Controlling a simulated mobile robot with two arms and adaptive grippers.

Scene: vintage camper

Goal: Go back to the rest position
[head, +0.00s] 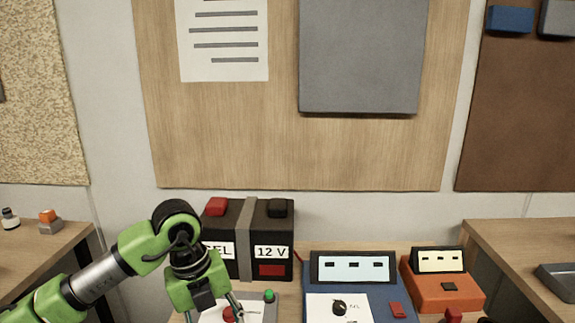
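My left arm is green and comes in from the lower left. Its gripper (234,309) points down in front of a black battery, over a grey box with a white label, a red knob and a green knob (269,296). The fingers run into the bottom edge of the head view, so their opening and any contact are hard to see. My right gripper is not in view.
The black 12 V battery (286,222) stands at the back of the bench. A blue device (378,292) and an orange device (430,293) stand to its right. Side tables (45,245) and (520,235) flank it. The wall above is panelled.

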